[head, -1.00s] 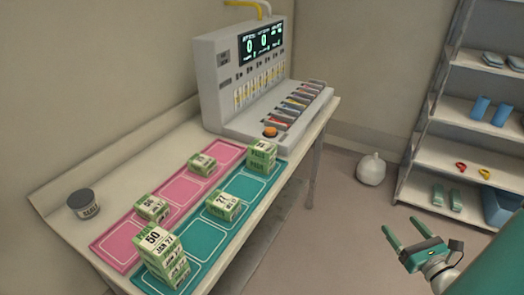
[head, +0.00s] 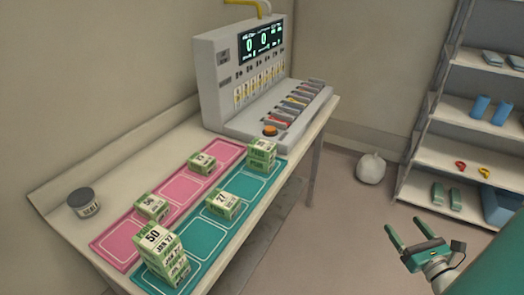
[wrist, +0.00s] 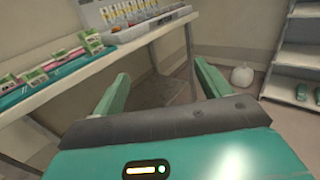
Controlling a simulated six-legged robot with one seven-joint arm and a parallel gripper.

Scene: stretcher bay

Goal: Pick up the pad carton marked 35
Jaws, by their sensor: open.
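Several green and white pad cartons stand on the bench in the head view. A stack with 50 on its top carton (head: 155,238) is at the near end of the teal mat (head: 205,240). A carton marked 27 (head: 222,204) is on the teal mat's middle. On the pink mat (head: 180,190) are a carton that seems marked 56 (head: 151,206) and a farther one (head: 201,163), unreadable. I cannot make out a 35. My gripper (head: 411,234) is open and empty, off the bench to the right.
A grey machine (head: 242,80) with a display and an orange button (head: 270,130) stands at the bench's far end. A dark-lidded jar (head: 83,202) is at the left. A shelf rack (head: 460,150) and a white jug (head: 371,168) are at the right. Open floor lies between.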

